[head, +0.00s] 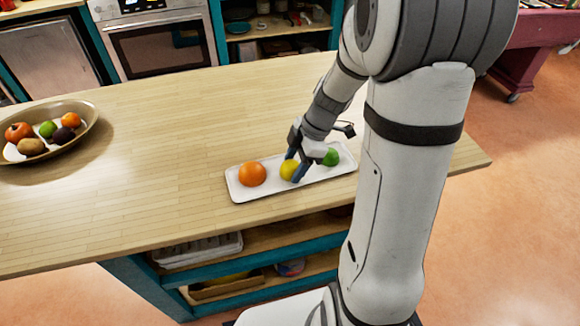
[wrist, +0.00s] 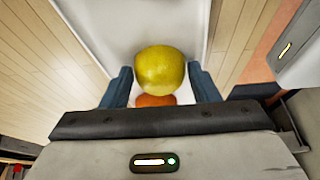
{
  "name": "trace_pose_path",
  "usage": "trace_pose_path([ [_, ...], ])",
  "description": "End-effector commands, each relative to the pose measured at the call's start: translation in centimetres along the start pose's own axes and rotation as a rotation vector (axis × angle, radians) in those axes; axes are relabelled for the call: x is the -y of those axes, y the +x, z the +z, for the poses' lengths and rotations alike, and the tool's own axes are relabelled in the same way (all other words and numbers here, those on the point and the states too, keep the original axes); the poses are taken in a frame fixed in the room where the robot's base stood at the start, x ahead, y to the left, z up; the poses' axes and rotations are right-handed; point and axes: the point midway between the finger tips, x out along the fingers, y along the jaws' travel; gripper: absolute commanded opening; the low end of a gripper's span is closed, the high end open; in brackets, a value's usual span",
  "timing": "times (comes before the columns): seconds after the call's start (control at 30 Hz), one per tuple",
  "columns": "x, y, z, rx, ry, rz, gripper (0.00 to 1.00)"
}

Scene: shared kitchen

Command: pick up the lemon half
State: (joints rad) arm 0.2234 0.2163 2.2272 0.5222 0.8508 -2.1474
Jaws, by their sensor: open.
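The lemon half is a yellow fruit (head: 289,170) in the middle of a white rectangular tray (head: 318,177) on the wooden counter. Its cut face does not show. In the wrist view the lemon (wrist: 160,68) lies between the two blue fingers of my gripper (wrist: 159,78), with its near end level with the fingertips. My gripper (head: 293,167) also shows in the head view, pointing down over the tray. It is open, and one finger partly covers the lemon.
An orange (head: 252,174) is left of the lemon on the tray, and a green fruit (head: 331,157) is right of it. A bowl (head: 88,131) with several fruits stands at the far left. The counter (head: 180,110) between bowl and tray is clear.

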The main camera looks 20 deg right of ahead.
Motion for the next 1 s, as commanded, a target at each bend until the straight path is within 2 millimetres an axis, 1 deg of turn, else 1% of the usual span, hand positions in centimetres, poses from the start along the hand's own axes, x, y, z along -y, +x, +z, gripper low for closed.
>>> trace_pose_path([
  [0.1,0.0,0.0,0.0,0.0,0.0,0.0,0.55],
  [0.13,0.0,0.0,0.0,0.0,0.0,0.0,0.53],
  [0.47,0.0,0.0,-0.1,0.0,-0.001,0.0,0.26],
  [0.67,0.0,-0.1,-0.1,0.0,-0.001,0.0,0.26],
  [0.77,-0.1,-0.5,-0.3,0.0,-0.002,0.002,0.26],
  [0.87,-0.1,-1.8,-0.8,0.001,-0.005,0.004,0.26],
  [1.0,-0.1,-4.5,-1.9,0.002,-0.005,0.006,0.26],
])
